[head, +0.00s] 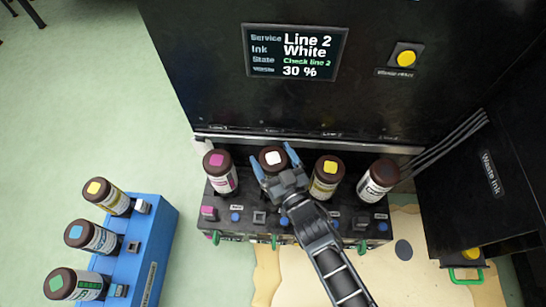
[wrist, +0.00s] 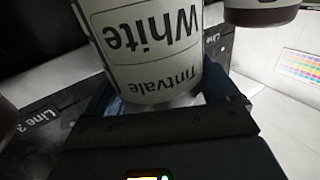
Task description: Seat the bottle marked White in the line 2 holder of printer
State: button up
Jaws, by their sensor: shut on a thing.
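The White bottle (head: 272,157), with a dark brown cap and a white square on top, stands upright at the second place from the left in the printer's holder row (head: 236,229). My gripper (head: 276,163) is shut on it, with a blue finger on either side. In the wrist view its label reads "Tintvale White" upside down (wrist: 150,45), between the fingers. The bottle's base and the line 2 holder under it are hidden by my gripper and arm, so I cannot tell whether it is fully down. The printer screen (head: 295,52) reads Line 2, White, Check line 2.
A magenta-marked bottle (head: 220,172) stands left of it, a yellow-marked one (head: 326,178) and a dark-capped one (head: 378,181) right. A blue rack (head: 152,225) at lower left holds three bottles. The printer's dark front (head: 190,60) rises behind; cables (head: 455,140) run at right.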

jog(key=shift+f, duration=0.1)
jog(key=shift+f+b, duration=0.7)
jog(key=shift+b, duration=0.15)
jog(key=shift+f, duration=0.2)
jog(key=shift+f+b, duration=0.3)
jog(key=shift+b, duration=0.15)
jog(key=o, duration=1.6)
jog(key=shift+o, duration=0.2)
jog(key=shift+f, duration=0.1)
